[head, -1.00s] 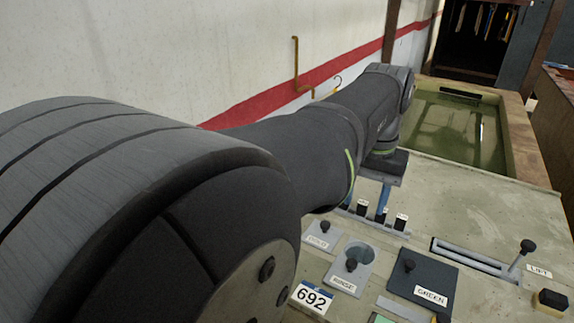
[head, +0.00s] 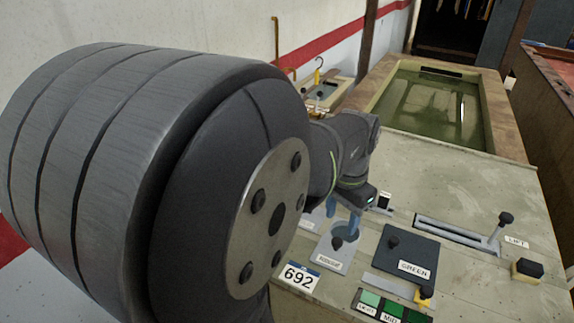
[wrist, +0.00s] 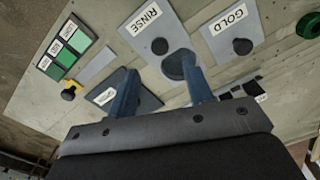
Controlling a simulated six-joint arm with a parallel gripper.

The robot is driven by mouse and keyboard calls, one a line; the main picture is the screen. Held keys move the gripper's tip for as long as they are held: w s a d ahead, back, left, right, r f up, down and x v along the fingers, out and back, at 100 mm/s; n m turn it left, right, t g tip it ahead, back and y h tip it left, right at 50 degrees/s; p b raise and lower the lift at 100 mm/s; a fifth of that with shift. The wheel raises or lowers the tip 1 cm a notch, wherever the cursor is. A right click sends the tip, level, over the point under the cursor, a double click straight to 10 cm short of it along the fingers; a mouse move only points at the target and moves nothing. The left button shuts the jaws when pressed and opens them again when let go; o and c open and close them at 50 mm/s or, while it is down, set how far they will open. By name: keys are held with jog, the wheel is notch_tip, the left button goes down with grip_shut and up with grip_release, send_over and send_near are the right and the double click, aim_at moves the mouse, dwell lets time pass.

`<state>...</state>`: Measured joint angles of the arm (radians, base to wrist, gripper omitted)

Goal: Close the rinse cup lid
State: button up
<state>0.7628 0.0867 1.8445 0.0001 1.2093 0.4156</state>
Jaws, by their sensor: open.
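The rinse lid (head: 333,255) is a grey plate with a black knob (head: 337,243) and a RINSE label. The lid lies off to the label side of the round rinse cup opening (head: 345,230), which shows uncovered. In the wrist view the rinse lid (wrist: 145,25), its knob (wrist: 160,46) and the dark cup opening (wrist: 180,66) lie just beyond the fingers. My gripper (head: 342,216) is open and empty, its blue fingers over the far side of the cup. In the wrist view my gripper (wrist: 161,71) has its fingers wide apart. I cannot tell if they touch anything.
A gold lid (wrist: 232,32) and a dark green lid (head: 412,252) flank the rinse cup. A lift lever (head: 500,228) in a slot, a black knob block (head: 527,268) and green buttons (head: 391,306) sit nearby. A water tank (head: 430,105) lies behind.

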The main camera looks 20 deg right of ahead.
aim_at(337, 240)
notch_tip(337, 240, down, 7)
dwell(0.3)
grip_shut()
